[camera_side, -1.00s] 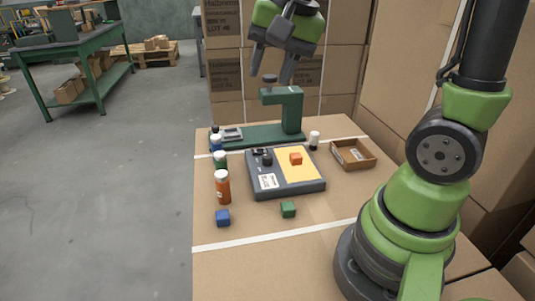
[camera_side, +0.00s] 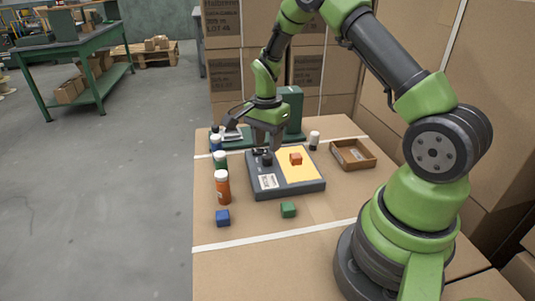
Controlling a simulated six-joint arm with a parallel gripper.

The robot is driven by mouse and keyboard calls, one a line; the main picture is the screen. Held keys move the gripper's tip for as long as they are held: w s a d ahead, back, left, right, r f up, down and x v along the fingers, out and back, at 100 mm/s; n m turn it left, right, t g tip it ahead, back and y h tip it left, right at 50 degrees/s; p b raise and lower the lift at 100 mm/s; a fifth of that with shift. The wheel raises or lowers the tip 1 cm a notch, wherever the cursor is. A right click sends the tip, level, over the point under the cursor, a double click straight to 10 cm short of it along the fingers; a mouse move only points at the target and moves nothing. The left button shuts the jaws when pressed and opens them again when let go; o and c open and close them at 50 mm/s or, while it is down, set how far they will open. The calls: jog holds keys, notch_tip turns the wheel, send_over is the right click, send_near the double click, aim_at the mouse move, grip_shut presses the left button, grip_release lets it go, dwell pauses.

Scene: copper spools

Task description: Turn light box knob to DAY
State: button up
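The light box (camera_side: 315,186) is a dark grey slab with a lit yellow panel (camera_side: 304,174) on its right and a white label at front left. Its small dark knob (camera_side: 266,160) is at the back left of its top. My gripper (camera_side: 264,149) points down directly over the knob, its fingers apart with the knob at or just below their tips. Whether they touch it cannot be told. The fingers partly hide the knob, and its setting is too small to read.
Several bottles, including an orange one (camera_side: 223,188), stand left of the box. A cardboard tray (camera_side: 353,155) and white-capped vial (camera_side: 314,140) are right.

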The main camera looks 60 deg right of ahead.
aim_at(268, 155)
jog(key=shift+f, duration=2.15)
jog(key=c, duration=0.7)
jog(key=shift+o, duration=0.2)
